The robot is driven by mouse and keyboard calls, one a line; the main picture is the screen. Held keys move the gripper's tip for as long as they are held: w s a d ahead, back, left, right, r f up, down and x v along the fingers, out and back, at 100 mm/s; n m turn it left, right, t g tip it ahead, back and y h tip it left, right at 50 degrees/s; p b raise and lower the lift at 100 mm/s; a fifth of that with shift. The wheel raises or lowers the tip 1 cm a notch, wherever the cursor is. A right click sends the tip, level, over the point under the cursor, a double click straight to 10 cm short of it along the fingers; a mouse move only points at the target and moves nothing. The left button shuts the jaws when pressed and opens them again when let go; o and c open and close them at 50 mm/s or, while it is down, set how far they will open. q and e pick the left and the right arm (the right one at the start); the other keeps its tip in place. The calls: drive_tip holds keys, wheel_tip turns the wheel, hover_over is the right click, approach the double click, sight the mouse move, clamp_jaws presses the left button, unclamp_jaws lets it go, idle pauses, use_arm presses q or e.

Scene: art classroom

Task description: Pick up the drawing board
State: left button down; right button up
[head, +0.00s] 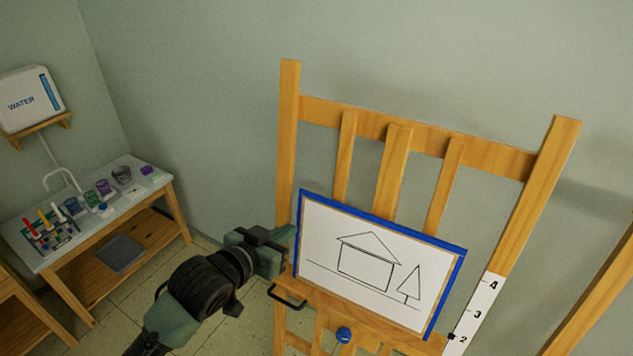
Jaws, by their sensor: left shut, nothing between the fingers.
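The drawing board (345,289) has a blue edge along its top and right side and a white sheet with a line drawing of a house and a tree. It leans on the ledge of a wooden easel (288,135). My left gripper (289,240) is at the board's left edge, its fingertips close beside it; I cannot tell whether they touch it. The gripper looks shut, with nothing seen between its fingers. My right gripper is not in view.
A black handle (287,297) and a blue knob (344,335) sit on the easel's lower front. A numbered scale (477,312) runs up its right post. A sink table (165,184) with jars and brushes stands at the left, under a water box (30,98).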

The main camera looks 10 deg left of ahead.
use_arm(q)
drive_tip(key=shift+s+d+r, duration=0.1)
drive_tip(key=shift+d+r, duration=0.05)
drive_tip(key=shift+r, duration=0.35)
drive_tip(key=shift+s+d+r, duration=0.1)
drive_tip(key=shift+r, duration=0.4)
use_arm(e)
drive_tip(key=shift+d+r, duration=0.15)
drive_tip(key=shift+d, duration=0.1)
use_arm(q)
drive_tip(key=shift+w, duration=0.1)
